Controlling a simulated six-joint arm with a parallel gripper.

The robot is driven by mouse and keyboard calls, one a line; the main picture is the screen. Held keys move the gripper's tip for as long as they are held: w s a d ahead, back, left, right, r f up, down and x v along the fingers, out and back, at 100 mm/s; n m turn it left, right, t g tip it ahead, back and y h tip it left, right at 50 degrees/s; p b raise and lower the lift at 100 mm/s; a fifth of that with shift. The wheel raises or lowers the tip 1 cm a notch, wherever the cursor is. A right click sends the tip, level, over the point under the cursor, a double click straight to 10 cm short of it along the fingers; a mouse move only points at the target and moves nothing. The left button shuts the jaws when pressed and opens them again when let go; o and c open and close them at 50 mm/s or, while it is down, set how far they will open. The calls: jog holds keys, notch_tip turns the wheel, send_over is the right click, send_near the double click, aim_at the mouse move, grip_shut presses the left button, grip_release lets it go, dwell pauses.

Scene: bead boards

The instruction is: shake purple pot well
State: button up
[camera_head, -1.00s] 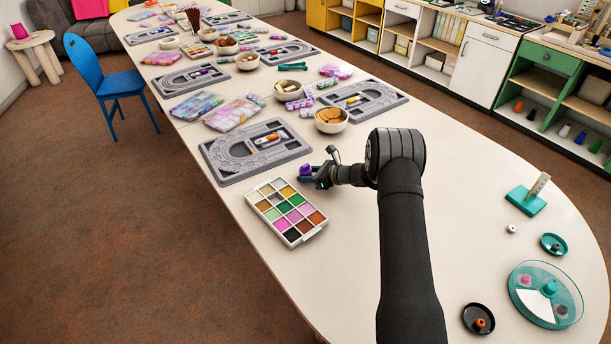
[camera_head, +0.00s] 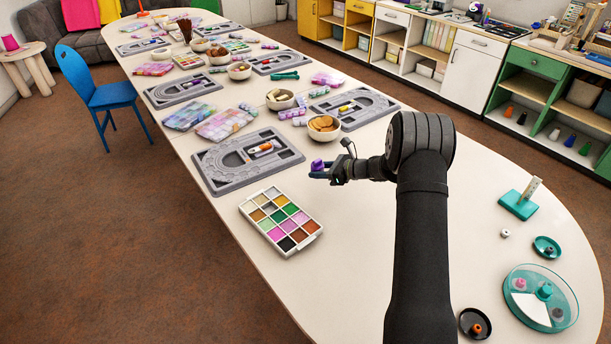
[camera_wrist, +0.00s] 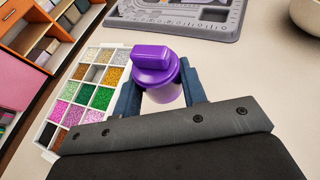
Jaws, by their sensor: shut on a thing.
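The purple pot (camera_head: 317,165) has a purple lid and a pale, see-through body. My gripper (camera_head: 322,173) is shut on it and holds it above the table, just right of the bead tray. In the wrist view the purple pot (camera_wrist: 156,70) sits between the two blue fingers of my gripper (camera_wrist: 160,92), lid toward the top of the picture. The lower part of the pot is hidden by my gripper. I cannot tell what is in it.
A white tray of colored beads (camera_head: 264,198) lies left of my gripper. A grey bead board (camera_head: 215,178) and a bowl of brown pieces (camera_head: 324,127) are behind. A teal round dish (camera_head: 513,306) and a black dish (camera_head: 465,318) stand at right. The table between is clear.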

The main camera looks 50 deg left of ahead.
jog(key=w+d+r, duration=0.2)
jog(key=d+r, duration=0.2)
jog(key=r, duration=0.7)
jog(key=shift+w+d, duration=0.15)
jog(key=shift+w, duration=0.15)
